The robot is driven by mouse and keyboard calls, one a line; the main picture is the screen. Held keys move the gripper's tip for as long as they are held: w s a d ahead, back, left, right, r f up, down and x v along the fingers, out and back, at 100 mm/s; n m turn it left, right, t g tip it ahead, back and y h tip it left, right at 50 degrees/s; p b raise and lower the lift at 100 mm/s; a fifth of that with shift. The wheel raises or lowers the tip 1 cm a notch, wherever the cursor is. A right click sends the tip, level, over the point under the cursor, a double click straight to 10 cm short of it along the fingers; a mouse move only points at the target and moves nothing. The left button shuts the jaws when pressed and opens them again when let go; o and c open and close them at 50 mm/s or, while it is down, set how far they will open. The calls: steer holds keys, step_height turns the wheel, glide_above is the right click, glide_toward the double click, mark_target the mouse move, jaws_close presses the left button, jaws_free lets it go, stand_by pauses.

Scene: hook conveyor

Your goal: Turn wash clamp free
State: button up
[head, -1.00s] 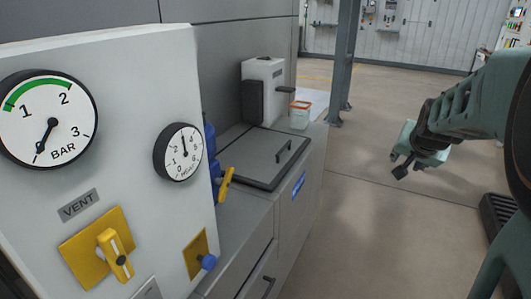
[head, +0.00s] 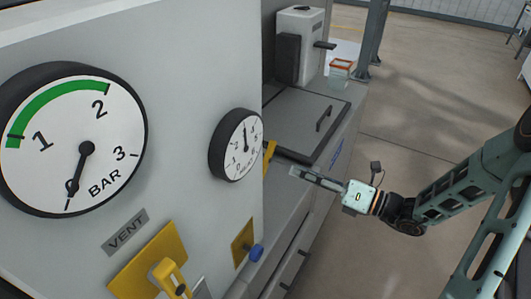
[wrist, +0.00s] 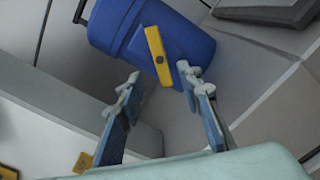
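The wash clamp is a yellow bar (wrist: 157,55) with a dark pivot, mounted on a blue cylindrical housing (wrist: 115,30) in the wrist view. The bar leans slightly from upright. In the head view only part of the yellow bar (head: 269,155) shows past the gauge panel's edge; the blue housing is hidden there. My gripper (wrist: 160,74) is open in the wrist view, with one finger to each side of the bar's lower end. The fingers look apart from the bar; the depth gap is hard to tell. In the head view my gripper (head: 296,172) points left towards the clamp.
The gauge panel (head: 190,60) stands close on the left, with a yellow vent handle (head: 168,278) and a blue knob (head: 257,253). Behind are a lidded counter (head: 300,125), a grey-white machine (head: 300,45) and a small tub (head: 340,72). Open floor lies right.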

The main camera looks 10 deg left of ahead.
mark_target(270, 160)
steer(key=x, duration=1)
steer(key=shift+w+a+b, duration=0.1)
steer(key=shift+a+b, duration=0.2)
steer(key=shift+c, duration=0.6)
jaws_close()
